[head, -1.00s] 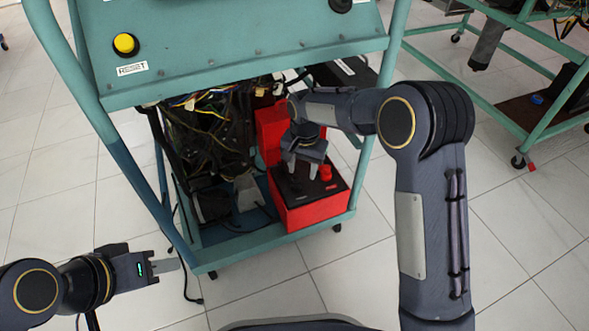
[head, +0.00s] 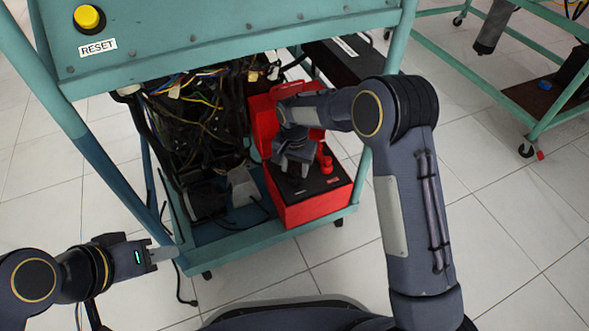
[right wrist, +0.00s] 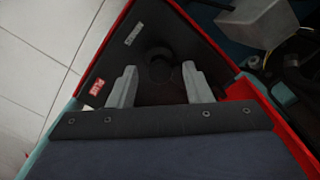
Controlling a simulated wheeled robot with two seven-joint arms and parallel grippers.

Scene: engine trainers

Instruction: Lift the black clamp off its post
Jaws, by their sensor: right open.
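The red battery box (head: 312,210) with a black top sits on the lower shelf of the teal trainer. A red clamp (head: 325,158) stands at the right of its top. My right gripper (head: 294,167) points down over the black top, left of the red clamp, open. In the right wrist view, a dark round piece, seemingly the black clamp (right wrist: 160,66), lies between and just beyond the tips of the open right gripper (right wrist: 159,74). Its outline is hard to make out against the black top. My left gripper (head: 165,254) is by the cart's front left, away from the battery; its opening is unclear.
The teal frame (head: 245,240) runs around the shelf, with a slanted post at left and another at right near my right arm. Dark wiring (head: 200,115) crowds the space left of the battery. A grey block (head: 242,187) stands beside it.

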